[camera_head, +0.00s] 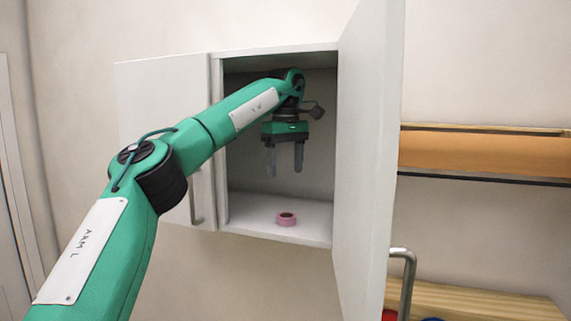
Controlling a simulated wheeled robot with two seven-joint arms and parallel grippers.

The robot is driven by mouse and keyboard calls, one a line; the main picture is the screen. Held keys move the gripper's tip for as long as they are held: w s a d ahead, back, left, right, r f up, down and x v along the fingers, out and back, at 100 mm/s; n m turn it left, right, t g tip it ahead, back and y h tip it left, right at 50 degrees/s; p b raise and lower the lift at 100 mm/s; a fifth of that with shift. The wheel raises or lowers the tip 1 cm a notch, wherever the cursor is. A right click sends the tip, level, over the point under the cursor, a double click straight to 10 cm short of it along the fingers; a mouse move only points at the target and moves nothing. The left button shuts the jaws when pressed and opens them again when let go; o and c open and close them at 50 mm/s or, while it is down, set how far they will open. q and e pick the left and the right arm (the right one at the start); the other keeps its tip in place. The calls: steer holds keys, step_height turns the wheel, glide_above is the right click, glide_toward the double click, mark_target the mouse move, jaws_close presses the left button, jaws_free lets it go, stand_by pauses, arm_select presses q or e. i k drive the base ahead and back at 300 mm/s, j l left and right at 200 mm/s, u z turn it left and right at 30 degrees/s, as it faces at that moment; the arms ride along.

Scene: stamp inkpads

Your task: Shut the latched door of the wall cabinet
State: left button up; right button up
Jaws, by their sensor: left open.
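The white wall cabinet (280,48) hangs on the wall, and its right compartment is uncovered. Its right door (365,150) stands wide open toward me, with a grey bar handle (408,285) at its lower right. The left door (160,95) looks shut, partly hidden behind my left arm; its handle (197,200) is near its right edge. My left gripper (284,170) points down in the opening of the cabinet, its fingers apart and empty, clear of the open door. My right gripper is out of view. No latch can be made out.
A pink ring-shaped item (286,219) with a dark centre lies on the cabinet floor below my left gripper. An orange-brown shelf (480,152) is on the wall at right. A wooden surface (490,302) with red and blue items is at lower right.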

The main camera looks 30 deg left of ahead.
mark_target(371, 46)
steer(key=k, duration=1)
